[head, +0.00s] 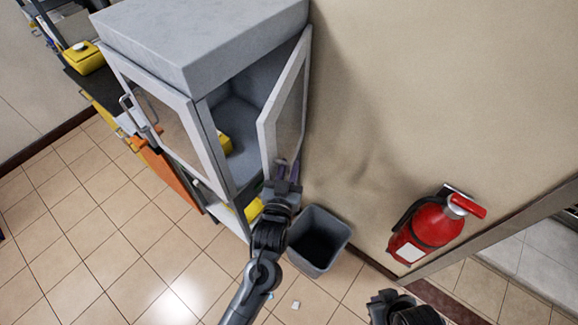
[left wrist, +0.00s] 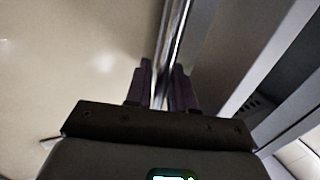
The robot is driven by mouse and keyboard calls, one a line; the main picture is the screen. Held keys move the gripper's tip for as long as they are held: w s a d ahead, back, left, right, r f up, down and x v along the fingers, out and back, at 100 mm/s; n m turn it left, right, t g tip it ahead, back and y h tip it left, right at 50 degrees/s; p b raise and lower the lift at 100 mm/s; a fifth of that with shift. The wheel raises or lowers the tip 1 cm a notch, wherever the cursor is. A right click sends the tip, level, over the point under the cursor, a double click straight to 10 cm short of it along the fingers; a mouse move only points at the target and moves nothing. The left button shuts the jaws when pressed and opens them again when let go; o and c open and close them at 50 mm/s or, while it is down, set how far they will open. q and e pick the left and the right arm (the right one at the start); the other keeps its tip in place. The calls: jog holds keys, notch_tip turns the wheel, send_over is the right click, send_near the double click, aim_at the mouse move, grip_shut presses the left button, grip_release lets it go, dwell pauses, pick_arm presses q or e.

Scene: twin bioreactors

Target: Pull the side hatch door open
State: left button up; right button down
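The side hatch door (head: 288,98) is a grey-framed panel with a dark window on the right side of the grey cabinet (head: 205,40). It stands swung out from the cabinet, with an open gap into the interior. My left gripper (head: 287,172) is at the low end of the door's free edge.
A grey bin (head: 320,240) stands on the floor just right of my left gripper. A red fire extinguisher (head: 430,228) hangs on the beige wall at right. The cabinet's front door with its handle (head: 137,112) is at left. Tiled floor at lower left is clear.

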pick_arm(q)
jog(key=v, duration=1)
jog(key=shift+b, duration=0.4)
jog(key=shift+c, duration=0.4)
